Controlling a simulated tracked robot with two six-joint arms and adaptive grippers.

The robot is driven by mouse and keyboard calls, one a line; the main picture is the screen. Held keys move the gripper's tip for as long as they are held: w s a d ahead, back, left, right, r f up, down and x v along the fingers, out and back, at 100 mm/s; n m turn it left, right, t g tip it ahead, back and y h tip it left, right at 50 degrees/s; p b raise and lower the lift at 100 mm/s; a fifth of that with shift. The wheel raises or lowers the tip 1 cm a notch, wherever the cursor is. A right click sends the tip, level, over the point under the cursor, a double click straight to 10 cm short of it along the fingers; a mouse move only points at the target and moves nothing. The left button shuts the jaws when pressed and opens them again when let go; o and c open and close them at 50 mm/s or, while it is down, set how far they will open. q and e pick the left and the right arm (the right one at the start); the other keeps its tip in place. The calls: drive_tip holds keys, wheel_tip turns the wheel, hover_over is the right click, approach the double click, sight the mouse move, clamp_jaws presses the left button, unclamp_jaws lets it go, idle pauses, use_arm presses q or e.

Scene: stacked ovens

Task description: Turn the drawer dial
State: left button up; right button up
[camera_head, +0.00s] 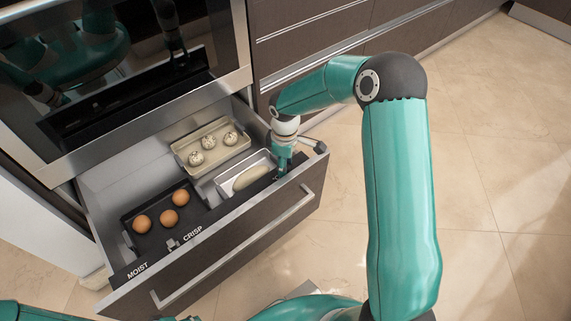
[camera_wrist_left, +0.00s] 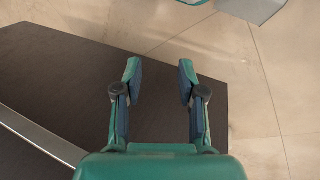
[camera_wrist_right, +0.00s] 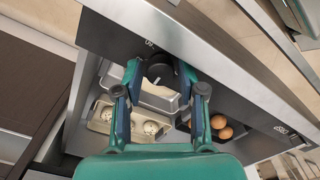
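An open drawer (camera_head: 225,238) sticks out below the oven, its black top strip labelled MOIST and CRISP. A dark round dial (camera_wrist_right: 159,68) sits on the strip near the drawer's right end. My right gripper (camera_head: 284,164) is over that end and hides the dial in the head view. In the right wrist view its open fingers (camera_wrist_right: 160,72) stand on either side of the dial, with gaps apparently left; contact is unclear. My left gripper (camera_wrist_left: 159,69) is open and empty in front of the dark drawer front (camera_wrist_left: 60,75).
The drawer holds a dark tray (camera_head: 128,221) with several brown eggs, a beige tray (camera_head: 181,148) with speckled pale balls, and a light tray (camera_head: 224,190) with a pale long item. A bar handle (camera_head: 240,245) crosses the drawer front. Tiled floor to the right is clear.

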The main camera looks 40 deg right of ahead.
clamp_jaws()
drive_tip(key=shift+d, duration=0.15)
